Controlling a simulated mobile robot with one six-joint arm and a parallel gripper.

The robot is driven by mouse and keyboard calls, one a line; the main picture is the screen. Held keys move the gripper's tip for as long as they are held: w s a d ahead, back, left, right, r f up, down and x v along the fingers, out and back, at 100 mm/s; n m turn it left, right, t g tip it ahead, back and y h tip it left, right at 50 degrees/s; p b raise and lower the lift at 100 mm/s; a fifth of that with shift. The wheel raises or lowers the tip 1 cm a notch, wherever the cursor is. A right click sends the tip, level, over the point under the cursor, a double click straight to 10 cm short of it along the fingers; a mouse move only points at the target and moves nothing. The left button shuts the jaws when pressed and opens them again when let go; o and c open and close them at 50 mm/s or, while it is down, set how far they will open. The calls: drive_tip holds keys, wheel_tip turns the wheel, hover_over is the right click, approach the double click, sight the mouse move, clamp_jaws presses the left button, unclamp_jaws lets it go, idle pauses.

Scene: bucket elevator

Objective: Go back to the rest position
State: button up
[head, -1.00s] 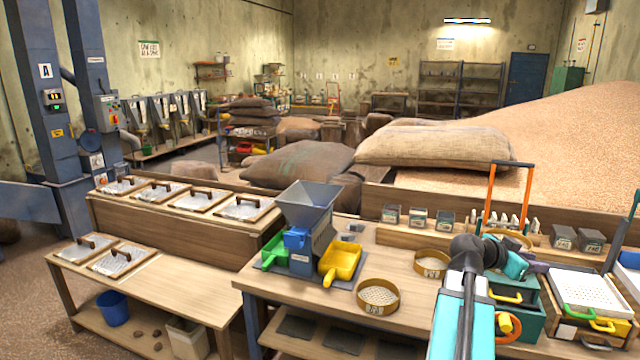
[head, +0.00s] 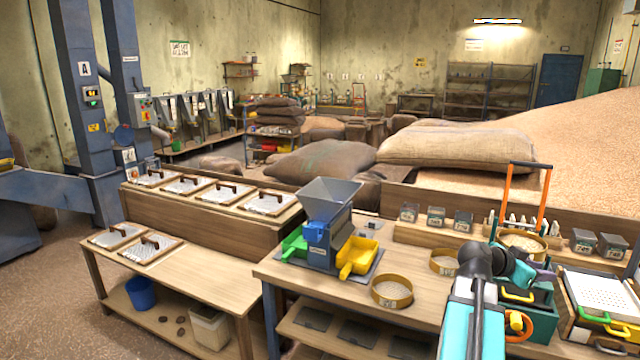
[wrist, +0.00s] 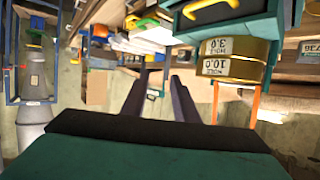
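My gripper (wrist: 158,82) shows in the wrist view as two dark fingers held apart, with nothing between them. In the head view my teal and grey arm rises at the lower right. Its wrist end is folded over the right part of the workbench, and the fingers there are hard to make out. The wrist view looks upside down. It shows a brass sieve (wrist: 236,65) labelled "HOLE 3.0" and "HOLE 10.0" and a teal drawer box (wrist: 225,18) close to the right of the fingers.
The workbench (head: 305,288) carries a grey hopper mill (head: 328,215), a yellow scoop (head: 357,256) and a round sieve (head: 392,291). A white perforated tray (head: 600,296) lies at the right. Handled screens (head: 117,236) lie on the left benches. Floor (head: 60,285) at the left is open.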

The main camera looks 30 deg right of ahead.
drive_tip(key=w+a+f+n+t+y, duration=0.1)
drive_tip(key=w+a+f+n, duration=0.1)
drive_tip(key=w+a+f, duration=0.65)
drive_tip(key=w+a+f+n+t+y, duration=0.15)
drive_tip(key=w+a+f, duration=0.35)
drive_tip(key=f, duration=0.6)
drive_tip(key=w+a+f+n+t+y, duration=0.1)
drive_tip(key=w+a+f+n, duration=0.3)
drive_tip(key=a+f, duration=0.45)
drive_tip(key=s+a+f+n+g+y, duration=0.1)
drive_tip(key=s+a+f+n+y, duration=0.25)
drive_tip(key=a+f, duration=0.95)
drive_tip(key=s+a+f+n+g+y, duration=0.2)
drive_tip(key=s+a+f, duration=0.2)
drive_tip(key=a+f, duration=0.85)
drive_tip(key=s+a+f+n+g+y, duration=0.2)
drive_tip(key=s+a+f+n, duration=0.2)
drive_tip(key=s+a, duration=0.4)
drive_tip(key=s+a+f+n+g+y, duration=0.1)
drive_tip(key=s+a+f+n+y, duration=0.1)
drive_tip(key=s+a, duration=0.6)
drive_tip(key=shift+s+a+f+n+g+y, duration=0.2)
drive_tip(key=shift+a+f+n+g+y, duration=0.25)
drive_tip(key=shift+f+n, duration=0.45)
